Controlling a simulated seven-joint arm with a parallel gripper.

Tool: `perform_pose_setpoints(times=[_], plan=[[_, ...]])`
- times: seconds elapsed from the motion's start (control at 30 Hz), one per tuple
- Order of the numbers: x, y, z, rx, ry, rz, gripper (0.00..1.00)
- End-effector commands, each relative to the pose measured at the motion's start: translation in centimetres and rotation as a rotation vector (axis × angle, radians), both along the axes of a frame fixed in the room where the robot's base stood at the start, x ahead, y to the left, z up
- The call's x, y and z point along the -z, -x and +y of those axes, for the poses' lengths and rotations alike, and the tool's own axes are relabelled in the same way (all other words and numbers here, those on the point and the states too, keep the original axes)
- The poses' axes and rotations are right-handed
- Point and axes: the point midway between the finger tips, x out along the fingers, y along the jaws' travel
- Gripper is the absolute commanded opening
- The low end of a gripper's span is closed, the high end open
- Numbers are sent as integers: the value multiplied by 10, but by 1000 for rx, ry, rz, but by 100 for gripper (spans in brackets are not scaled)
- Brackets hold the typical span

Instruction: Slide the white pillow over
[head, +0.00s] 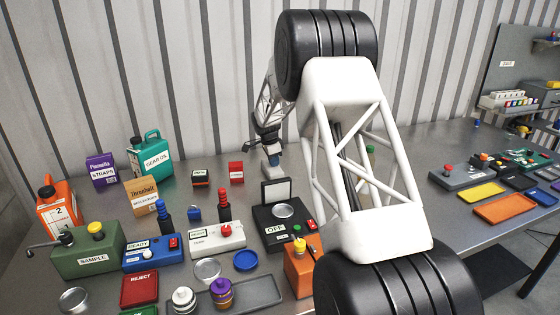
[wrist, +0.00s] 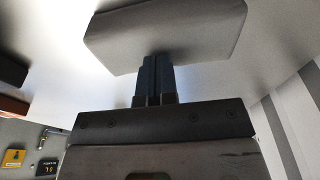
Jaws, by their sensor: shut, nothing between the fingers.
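A pale grey-white, soft-cornered block that looks like the white pillow (wrist: 165,30) fills the top middle of the wrist view. My gripper (wrist: 155,72) is shut and empty, with its dark blue fingertips right at the pillow's near edge. I cannot tell whether they touch it. In the head view my gripper (head: 271,158) points down low over the back of the table, behind the black device with the raised lid.
The teal gear oil jug (head: 151,156), an orange box (head: 142,196) and a small red box (head: 236,172) stand left of my gripper. The black device (head: 283,228) stands in front of it. The corrugated wall (head: 180,60) rises close behind. Trays (head: 505,208) lie far right.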

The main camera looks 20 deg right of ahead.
Motion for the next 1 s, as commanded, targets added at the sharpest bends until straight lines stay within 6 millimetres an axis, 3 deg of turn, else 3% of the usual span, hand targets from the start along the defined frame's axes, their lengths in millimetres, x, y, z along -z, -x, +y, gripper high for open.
perform_pose_setpoints(times=[0.03,0.23,1.0], plan=[[18,5,4,-2,-5,24,0],[18,5,4,-2,-5,23,0],[-11,2,1,0,-2,9,0]])
